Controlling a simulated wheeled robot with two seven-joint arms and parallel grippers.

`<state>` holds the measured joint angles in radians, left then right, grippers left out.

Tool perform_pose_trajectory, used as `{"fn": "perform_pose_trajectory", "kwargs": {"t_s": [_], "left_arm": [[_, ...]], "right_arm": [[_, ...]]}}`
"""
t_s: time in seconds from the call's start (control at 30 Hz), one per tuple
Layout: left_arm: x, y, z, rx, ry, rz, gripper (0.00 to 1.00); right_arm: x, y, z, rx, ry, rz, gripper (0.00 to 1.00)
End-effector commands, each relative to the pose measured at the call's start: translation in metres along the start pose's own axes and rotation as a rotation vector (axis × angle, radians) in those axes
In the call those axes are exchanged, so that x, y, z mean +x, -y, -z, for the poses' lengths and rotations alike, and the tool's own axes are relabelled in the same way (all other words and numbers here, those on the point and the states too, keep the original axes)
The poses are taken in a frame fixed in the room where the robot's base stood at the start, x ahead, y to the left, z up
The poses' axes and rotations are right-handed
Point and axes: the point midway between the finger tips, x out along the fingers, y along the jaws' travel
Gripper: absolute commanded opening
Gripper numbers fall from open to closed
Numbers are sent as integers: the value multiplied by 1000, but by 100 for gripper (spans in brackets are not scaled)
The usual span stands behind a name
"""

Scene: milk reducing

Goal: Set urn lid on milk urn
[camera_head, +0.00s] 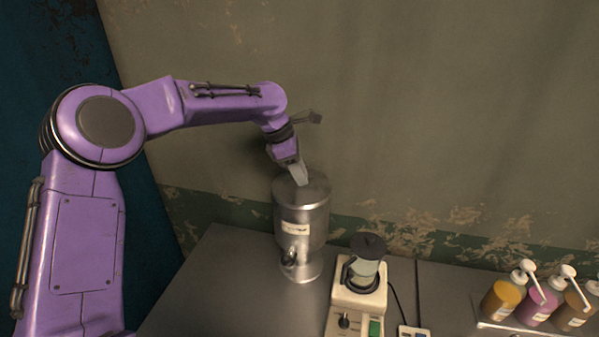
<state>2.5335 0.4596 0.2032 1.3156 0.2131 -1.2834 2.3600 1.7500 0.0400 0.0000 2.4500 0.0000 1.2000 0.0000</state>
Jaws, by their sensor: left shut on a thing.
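The milk urn (313,240) is a metal cylinder with a small label and a tap low on its front. It stands upright on the metal counter near the wall. My left gripper (301,181) points down at the top of the urn and is shut on the urn lid (317,187), a metal disc at the urn's top. The fingertips hide part of the lid, and I cannot tell whether it rests fully on the rim. My right gripper is not in view.
A cream appliance (356,300) with a dark-lidded jug (366,262) stands just right of the urn. Pump bottles (535,303) in several colours stand on a tray at the right. The counter (215,290) left of the urn is clear. A stained wall (430,120) rises behind.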

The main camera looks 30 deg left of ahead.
Motion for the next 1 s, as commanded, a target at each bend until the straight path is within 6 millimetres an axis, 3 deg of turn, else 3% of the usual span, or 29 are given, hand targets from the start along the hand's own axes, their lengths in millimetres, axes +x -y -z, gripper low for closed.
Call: {"fn": "perform_pose_trajectory", "kwargs": {"t_s": [0.3,0.33,0.4,0.43,0.63,0.7,0.73,1.0], "left_arm": [[2,-2,0,0,1,-1,0],[2,-2,0,0,1,-1,25],[2,-2,0,0,1,-1,48],[2,-2,0,0,1,-1,52],[2,-2,0,0,1,-1,52],[2,-2,0,0,0,0,74],[2,-2,0,0,0,0,77],[1,-2,0,0,0,0,77]], "right_arm": [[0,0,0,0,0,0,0],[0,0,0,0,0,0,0],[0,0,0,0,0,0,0],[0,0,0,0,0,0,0],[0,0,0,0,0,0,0],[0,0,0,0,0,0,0],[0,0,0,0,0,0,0],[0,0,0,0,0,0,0]]}}
